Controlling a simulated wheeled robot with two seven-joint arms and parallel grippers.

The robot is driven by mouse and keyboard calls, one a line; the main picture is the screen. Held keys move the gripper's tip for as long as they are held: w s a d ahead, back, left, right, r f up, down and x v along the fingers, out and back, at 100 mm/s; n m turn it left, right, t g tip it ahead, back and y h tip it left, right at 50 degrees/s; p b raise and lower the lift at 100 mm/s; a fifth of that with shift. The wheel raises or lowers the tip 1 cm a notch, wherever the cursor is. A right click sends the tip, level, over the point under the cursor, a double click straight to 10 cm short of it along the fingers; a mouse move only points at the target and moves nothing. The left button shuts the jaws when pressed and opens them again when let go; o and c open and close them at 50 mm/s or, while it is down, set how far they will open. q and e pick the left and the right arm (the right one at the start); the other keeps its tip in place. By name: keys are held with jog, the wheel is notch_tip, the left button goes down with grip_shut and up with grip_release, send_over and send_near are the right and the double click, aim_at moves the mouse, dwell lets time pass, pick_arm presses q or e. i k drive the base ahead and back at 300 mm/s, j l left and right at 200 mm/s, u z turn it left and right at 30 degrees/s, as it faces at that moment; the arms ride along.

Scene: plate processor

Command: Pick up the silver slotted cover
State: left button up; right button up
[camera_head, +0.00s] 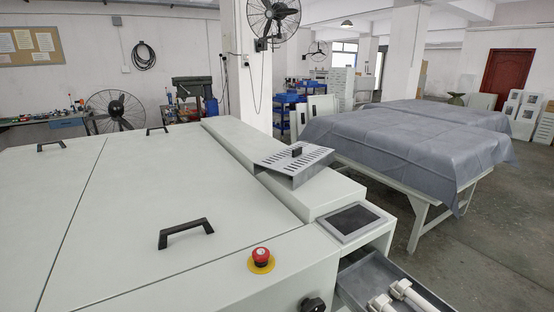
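The silver slotted cover (298,165) lies on the narrow raised ledge along the right side of the large pale machine. It is a metal plate with rows of slots and a small dark knob (296,151) on top. It looks slightly tilted, and its near corner sticks out over the lower step of the ledge. What lies under it is hidden.
The machine's top (130,220) has several black handles. A red emergency button (261,256) and a dark screen (352,222) are near its front right. A grey tray (370,273) at lower right holds white rod-like parts. A cloth-covered table (410,140) stands beyond an aisle.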

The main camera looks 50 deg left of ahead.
aim_at(301, 160)
jog(key=u, duration=1.4)
jog(key=l+z, duration=0.75)
jog(key=z, duration=0.2)
jog(key=l+z, duration=0.45)
jog(key=i+l+z, duration=0.2)
jog(key=z, duration=0.3)
jog(key=i+l+z, duration=0.3)
jog(key=i, duration=0.15)
jog(key=i+l+z, duration=0.35)
jog(key=i, duration=0.15)
jog(key=i+j+u, duration=0.25)
jog(key=i+u, duration=0.2)
jog(key=i+j+u, duration=0.1)
jog(key=i+u, duration=0.8)
jog(key=i+l+u, duration=0.2)
jog(key=u, duration=0.25)
jog(key=i+j+u, duration=0.2)
jog(key=i+u, duration=0.25)
jog(key=i+j+u, duration=0.1)
jog(key=i+u, duration=0.2)
jog(key=u, duration=0.15)
jog(key=i+l+u, duration=0.1)
jog(key=i+u, duration=0.35)
jog(key=i, duration=1.4)
jog(key=i+u, duration=0.3)
jog(key=u, duration=0.15)
jog(key=i+l+u, duration=0.1)
jog(key=i+u, duration=0.3)
jog(key=i+l+u, duration=0.15)
jog(key=u, duration=0.3)
